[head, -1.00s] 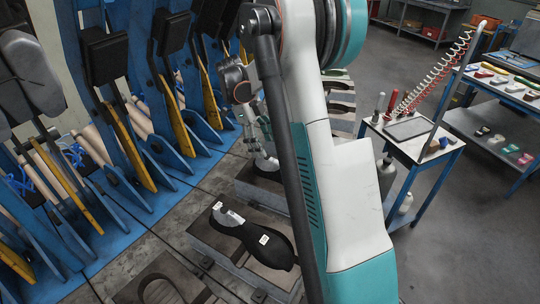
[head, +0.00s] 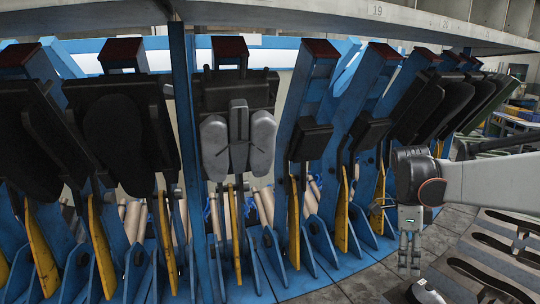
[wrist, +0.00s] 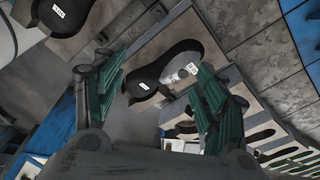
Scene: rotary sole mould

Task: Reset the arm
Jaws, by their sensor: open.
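My gripper (head: 409,262) hangs at the right of the head view with its fingers pointing down, apart from the blue machine. In the wrist view its two green-padded fingers (wrist: 158,72) stand wide apart with nothing held between them. Beyond them is a black shoe sole (wrist: 182,50) with a grey patch and white labels, lying on a mould block. A second dark sole (wrist: 68,14) with a white label shows at the upper left. My grey forearm enters from the right in the head view.
A row of blue machine frames (head: 297,120) with black mould lids and yellow levers (head: 294,225) fills the head view. A grey pair of sole forms (head: 240,140) hangs on one. Mould plates (head: 490,262) lie at the lower right. A shelf edge (head: 330,15) runs overhead.

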